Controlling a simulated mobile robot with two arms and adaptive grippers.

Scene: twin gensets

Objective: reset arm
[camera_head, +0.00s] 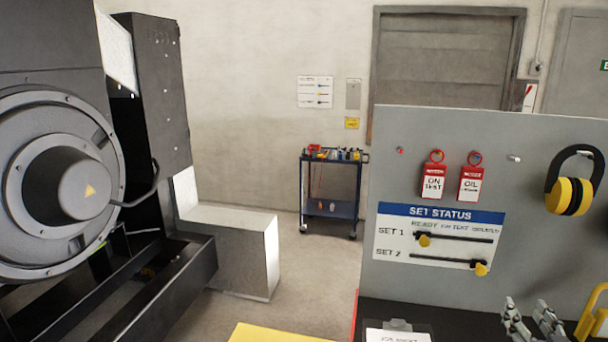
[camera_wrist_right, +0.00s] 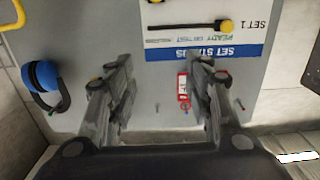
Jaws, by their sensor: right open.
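My right gripper (camera_head: 530,318) is at the bottom right of the head view, in front of the grey board. In the right wrist view its two fingers (camera_wrist_right: 160,75) stand wide apart with nothing held between them. The SET STATUS panel (camera_head: 440,216) is on the board; its upper slider knob (camera_head: 424,240) is at the left, its lower knob (camera_head: 481,269) at the right. My left gripper is out of view.
Ear defenders (camera_head: 573,190) hang at the board's right. A dark bench top (camera_head: 470,325) lies below the board. A black genset (camera_head: 70,180) fills the left, with a pale block (camera_head: 245,255) beside it. A tool trolley (camera_head: 334,185) stands by the wall. Floor between is clear.

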